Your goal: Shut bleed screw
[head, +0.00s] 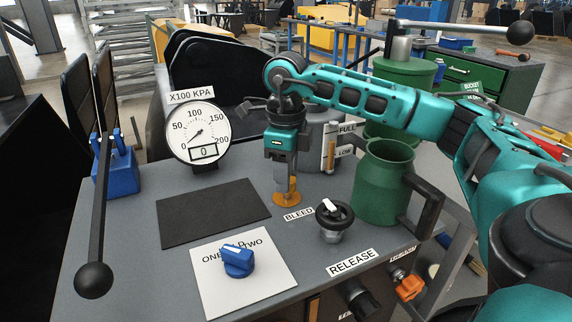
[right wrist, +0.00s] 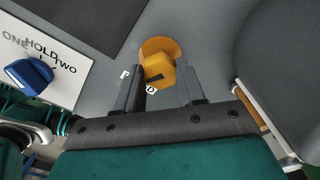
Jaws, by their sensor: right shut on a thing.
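The bleed screw (head: 286,200) is a small yellow-orange knob on a round orange base, on the grey bench top beside the BLEED label (head: 298,214). My right gripper (head: 289,182) points down from above and is shut on the knob. In the right wrist view the bleed screw (right wrist: 158,62) shows between the two fingers of the right gripper (right wrist: 160,80), with a dark mark on its near side. How far the screw is turned I cannot tell. My left gripper is not in view.
A gauge (head: 199,134) reads 0. A blue selector knob (head: 238,260), a black release knob (head: 334,214) and a green jug (head: 384,188) stand around the screw. A long lever with a black ball (head: 94,279) rises at left. A dark mat (head: 212,213) lies flat and clear.

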